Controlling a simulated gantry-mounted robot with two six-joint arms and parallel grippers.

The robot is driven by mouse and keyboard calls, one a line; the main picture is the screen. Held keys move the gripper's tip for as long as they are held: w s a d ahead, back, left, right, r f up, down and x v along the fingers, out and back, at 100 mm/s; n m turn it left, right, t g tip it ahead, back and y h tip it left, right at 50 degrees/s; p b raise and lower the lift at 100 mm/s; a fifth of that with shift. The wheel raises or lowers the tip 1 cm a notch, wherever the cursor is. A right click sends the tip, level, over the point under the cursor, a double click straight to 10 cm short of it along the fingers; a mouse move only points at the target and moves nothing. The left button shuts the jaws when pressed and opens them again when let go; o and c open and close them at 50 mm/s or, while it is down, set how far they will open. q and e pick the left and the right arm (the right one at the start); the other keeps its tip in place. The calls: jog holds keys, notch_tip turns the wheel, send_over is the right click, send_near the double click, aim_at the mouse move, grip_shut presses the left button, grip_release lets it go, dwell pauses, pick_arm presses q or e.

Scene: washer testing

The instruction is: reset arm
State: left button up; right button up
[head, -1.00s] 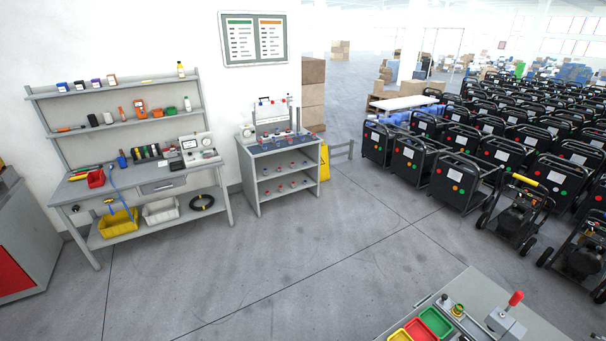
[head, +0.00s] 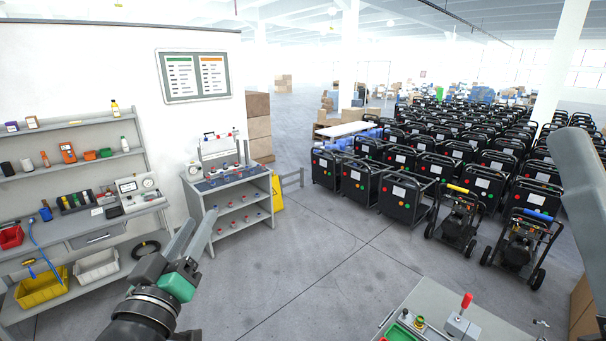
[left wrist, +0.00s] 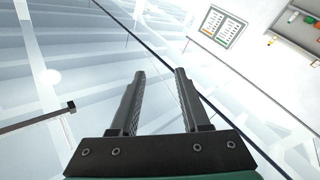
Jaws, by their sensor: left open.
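My left gripper (head: 195,232) is at the lower left of the head view, its fingers pointing up. It is open and empty, in free air in front of the workbench and test stand. In the left wrist view its two fingers (left wrist: 160,75) stand apart with nothing between them, against the ceiling and wall. A grey arm link of mine fills the right edge of the head view; my right gripper is not in view.
A grey workbench (head: 95,233) with bins stands at the left. A test stand (head: 232,192) with shelves is right of it. A table (head: 425,300) with a red-handled fixture (head: 463,315) is at the bottom. Black machines (head: 368,182) fill the right. The middle floor is clear.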

pick_arm(q)
jog(key=s+r+m+t+h, duration=0.1)
jog(key=s+r+m+t, duration=0.4)
jog(key=s+r, duration=1.3)
jog(key=s+t, duration=0.2)
jog(key=shift+s+a+r+t, duration=0.15)
jog(key=shift+a+r+t, duration=0.1)
jog(key=shift+a+t, duration=0.05)
